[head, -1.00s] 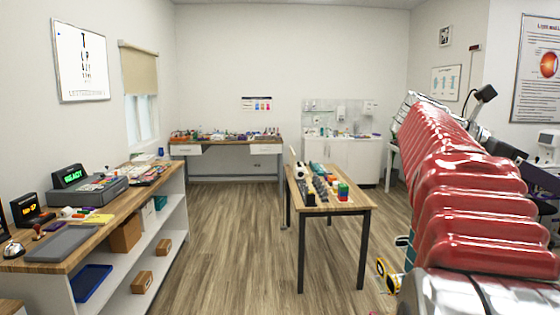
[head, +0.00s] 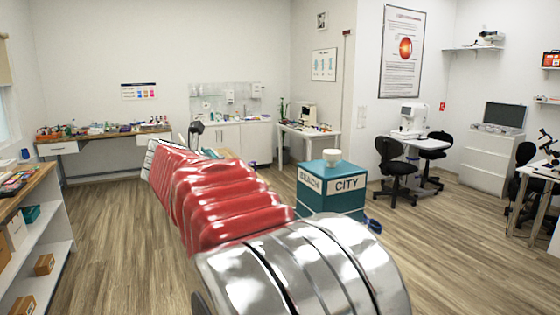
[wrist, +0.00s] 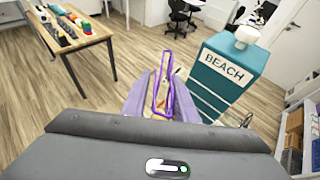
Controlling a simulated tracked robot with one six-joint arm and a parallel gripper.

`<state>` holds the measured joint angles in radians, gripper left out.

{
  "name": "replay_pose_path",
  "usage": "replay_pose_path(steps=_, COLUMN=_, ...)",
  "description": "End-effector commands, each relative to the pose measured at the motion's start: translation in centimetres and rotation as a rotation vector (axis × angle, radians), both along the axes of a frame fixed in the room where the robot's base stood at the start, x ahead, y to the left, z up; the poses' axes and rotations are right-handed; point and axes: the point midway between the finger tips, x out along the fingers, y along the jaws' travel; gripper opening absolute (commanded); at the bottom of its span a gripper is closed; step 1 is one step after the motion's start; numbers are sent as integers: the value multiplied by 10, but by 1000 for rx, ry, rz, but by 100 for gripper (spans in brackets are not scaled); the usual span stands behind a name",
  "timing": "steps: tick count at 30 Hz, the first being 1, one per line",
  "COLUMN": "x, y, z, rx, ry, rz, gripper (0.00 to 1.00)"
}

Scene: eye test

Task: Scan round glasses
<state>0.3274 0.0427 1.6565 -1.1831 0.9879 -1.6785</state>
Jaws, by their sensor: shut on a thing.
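My gripper (wrist: 161,98) shows in the wrist view, with two pale purple fingers. It is shut on a thin, bright purple frame (wrist: 169,88) that stands up between the fingers. The frame looks like glasses seen nearly edge-on, so I cannot tell whether its lenses are round. It is held in the air above the wood floor. In the head view my red and silver arm reaches forward, and its gripper end is hidden. I cannot make out a scanner in these views.
A teal box (head: 323,203) lettered BEACH CITY stands right of my arm; it also shows close right of my gripper in the wrist view (wrist: 220,78). A wooden table (wrist: 99,34) with small coloured things stands at upper left there. Floor at right (head: 440,240) is clear.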

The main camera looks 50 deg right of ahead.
Motion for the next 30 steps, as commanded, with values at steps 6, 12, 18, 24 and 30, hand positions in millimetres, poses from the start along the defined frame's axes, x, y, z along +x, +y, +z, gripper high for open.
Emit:
replay_pose_path(steps=6, x=57, y=64, z=-39, rx=1, ry=3, rz=222, gripper=5)
replay_pose_path(steps=12, x=96, y=127, z=-77, rx=0, ry=4, rz=414, gripper=5)
replay_pose_path(steps=18, x=123, y=195, z=-119, rx=2, ry=5, rz=597, gripper=5)
replay_pose_path(steps=24, x=136, y=266, z=-162, rx=0, ry=7, rz=771, gripper=5)
replay_pose_path(steps=30, x=136, y=325, z=-199, rx=1, ry=6, rz=910, gripper=5)
